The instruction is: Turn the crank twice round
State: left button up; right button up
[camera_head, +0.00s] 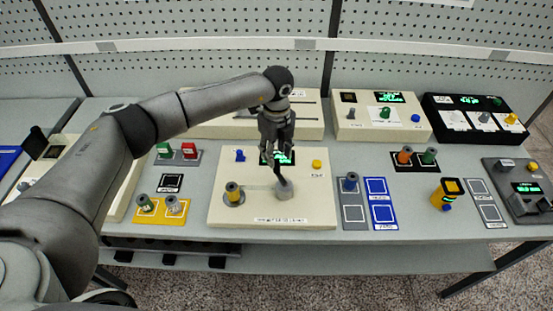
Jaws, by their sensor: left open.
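A cream panel (318,208) lies on the bench in the middle of the head view. On it stand a spool on a round grey base (233,194) at the left and a short grey cylinder (284,190), which looks like the crank hub, at the right. A thin pale line runs between them. My left gripper (278,165) points down just above and behind the grey cylinder. It is open. A dark slanted piece reaches down to the cylinder; I cannot tell whether it is a finger or the crank handle. My gripper partly hides the panel's green display. My right gripper is out of view.
The panel also bears a blue knob (240,155) and a yellow button (317,164). Spool holders stand left, including a yellow one (158,215). A grey-and-blue tray (353,213) lies close right. Cream and black boxes (478,118) line the back. A pegboard rises behind.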

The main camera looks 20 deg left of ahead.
aim_at(277, 161)
pick_arm(q)
jog(key=shift+f+p, duration=0.6)
jog(key=shift+f, duration=2)
grip_shut()
